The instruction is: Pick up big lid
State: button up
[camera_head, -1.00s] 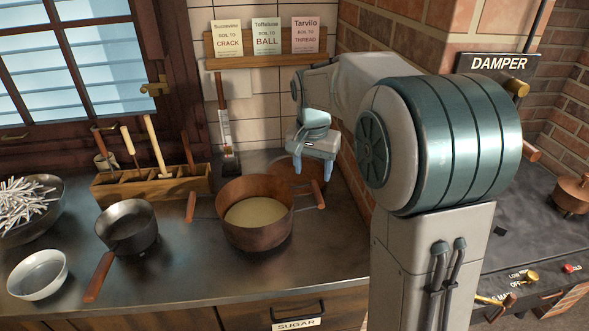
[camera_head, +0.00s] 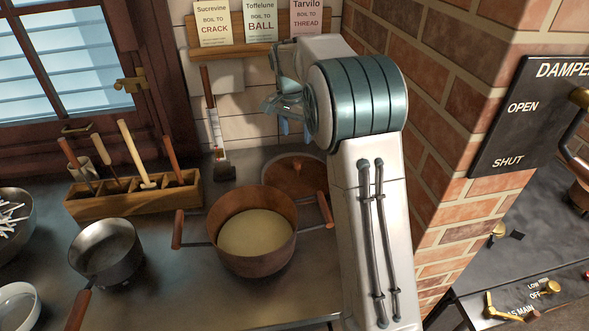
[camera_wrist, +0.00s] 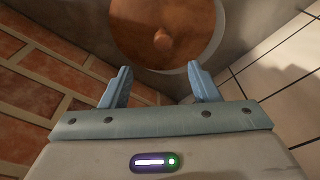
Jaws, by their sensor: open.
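The big lid (camera_head: 292,172) is a round copper-brown disc with a small knob. It lies on the counter behind the copper pot, its right side partly hidden by my arm. In the wrist view the lid (camera_wrist: 190,25) and its knob (camera_wrist: 162,40) show beyond the fingertips, with the lid's far edge cut off by the frame. My gripper (camera_head: 284,122) is above the lid, near the tiled wall. In the wrist view my gripper (camera_wrist: 160,78) has its two blue fingers spread with nothing between them. The fingers do not appear to touch the lid.
The copper pot (camera_head: 254,259) with pale liquid stands directly in front of the lid, its right handle (camera_head: 325,210) close to it. A wooden tool rack (camera_head: 130,201) and a small saucepan (camera_head: 107,268) stand left. The brick pillar (camera_head: 445,180) rises to the right of my arm.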

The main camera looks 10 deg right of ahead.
aim_at(298, 161)
jog(key=f, duration=0.8)
jog(key=shift+w+d+f+p, duration=0.1)
jog(key=shift+w+d+p, duration=0.15)
jog(key=shift+w+p, duration=0.15)
jog(key=shift+w+d+f+p, duration=0.15)
jog(key=shift+w+f+p, duration=0.1)
jog(key=shift+f, duration=0.6)
jog(key=shift+w+d+f+p, duration=0.15)
jog(key=shift+f+p, duration=0.15)
jog(key=shift+f, duration=0.6)
jog(key=shift+w+d+f+p, duration=0.1)
jog(key=shift+w+f+p, duration=0.15)
jog(key=shift+f, duration=0.6)
grip_shut()
